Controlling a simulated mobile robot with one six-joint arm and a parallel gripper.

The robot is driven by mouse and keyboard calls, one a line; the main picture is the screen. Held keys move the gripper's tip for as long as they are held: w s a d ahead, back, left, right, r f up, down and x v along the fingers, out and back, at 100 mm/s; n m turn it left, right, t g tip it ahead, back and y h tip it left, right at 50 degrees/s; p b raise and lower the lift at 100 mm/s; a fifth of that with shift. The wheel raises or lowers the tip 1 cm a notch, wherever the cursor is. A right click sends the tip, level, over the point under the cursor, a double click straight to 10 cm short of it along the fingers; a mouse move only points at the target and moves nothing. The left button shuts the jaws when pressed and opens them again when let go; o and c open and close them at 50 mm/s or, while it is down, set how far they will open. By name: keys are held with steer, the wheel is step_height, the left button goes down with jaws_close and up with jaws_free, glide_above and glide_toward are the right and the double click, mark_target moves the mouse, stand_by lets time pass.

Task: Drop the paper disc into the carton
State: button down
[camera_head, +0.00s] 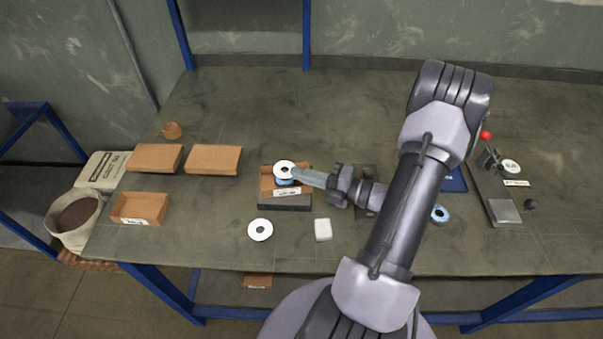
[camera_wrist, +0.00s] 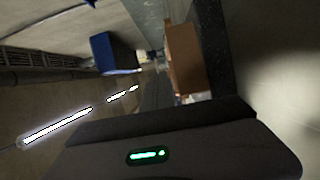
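A white paper disc (camera_head: 284,166) with a dark centre hole is at the tip of my gripper (camera_head: 294,174), over the small brown carton (camera_head: 267,180). The fingers look closed together on the disc's right edge, though the grip itself is small in the picture. Something blue shows just below the disc, within the carton's outline. The carton has a white label on its front and sits on a dark block. In the wrist view, a brown box side (camera_wrist: 184,58) shows beyond the dark gripper body, and the fingertips and disc cannot be made out.
Another white disc (camera_head: 260,230) and a white block (camera_head: 323,230) lie in front. Two brown boxes (camera_head: 155,157) (camera_head: 213,159) and an open labelled box (camera_head: 140,207) stand at left. A blue ring (camera_head: 440,214) and a red-knobbed device (camera_head: 489,157) are at right. The back of the table is clear.

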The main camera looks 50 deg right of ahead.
steer(key=shift+f, duration=0.3)
steer(key=c, duration=1.6)
jaws_free()
steer(key=shift+c, duration=0.2)
step_height(320, 180, up, 7)
steer(key=p, duration=0.6)
